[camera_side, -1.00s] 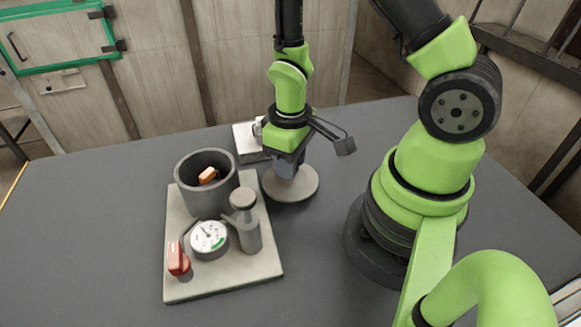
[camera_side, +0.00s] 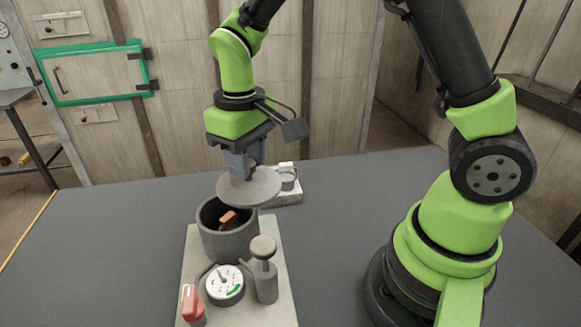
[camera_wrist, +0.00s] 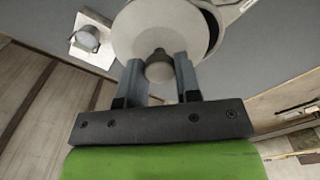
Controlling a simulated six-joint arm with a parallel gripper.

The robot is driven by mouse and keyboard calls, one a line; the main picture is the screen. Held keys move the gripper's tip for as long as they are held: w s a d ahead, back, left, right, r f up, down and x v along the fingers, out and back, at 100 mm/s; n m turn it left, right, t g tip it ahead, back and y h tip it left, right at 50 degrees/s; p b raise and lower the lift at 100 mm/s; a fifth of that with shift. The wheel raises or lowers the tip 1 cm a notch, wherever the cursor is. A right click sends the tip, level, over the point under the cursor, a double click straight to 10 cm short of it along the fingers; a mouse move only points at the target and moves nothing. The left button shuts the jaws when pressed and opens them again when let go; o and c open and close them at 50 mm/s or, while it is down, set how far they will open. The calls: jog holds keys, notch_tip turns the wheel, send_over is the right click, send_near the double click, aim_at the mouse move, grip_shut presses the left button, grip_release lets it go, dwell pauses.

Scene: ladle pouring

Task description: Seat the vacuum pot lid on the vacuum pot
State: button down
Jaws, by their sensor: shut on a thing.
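The vacuum pot lid (camera_side: 262,190) is a round, light grey disc with a dark knob. My gripper (camera_side: 243,172) is shut on the knob and holds the lid in the air above the pot, slightly to the right of its centre. In the wrist view the knob sits between the fingers of my gripper (camera_wrist: 160,68), with the lid (camera_wrist: 135,28) beyond it. The vacuum pot (camera_side: 226,240) is a dark grey open cylinder on a pale base plate. An orange-brown block (camera_side: 228,218) shows inside it. The lid hides the rear right of the pot's rim.
The base plate (camera_side: 279,300) also carries a round gauge (camera_side: 225,283), a grey capped post (camera_side: 265,272) and a red-handled valve (camera_side: 190,303). A small white block with a round part (camera_side: 285,190) stands behind to the right. The table left of the pot is clear.

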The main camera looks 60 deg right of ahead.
aim_at(222, 188)
jog(key=a, duration=0.1)
jog(key=w+a+r, duration=0.1)
jog(key=w+a, duration=0.1)
jog(key=shift+w+a+r, duration=0.2)
jog(key=shift+a+r, duration=0.1)
jog(key=shift+a, duration=0.05)
jog(key=shift+f, duration=2.4)
jog(key=shift+f, duration=0.4)
dwell(0.3)
jog(key=shift+c, duration=1.3)
grip_release()
jog(key=shift+r, duration=3.5)
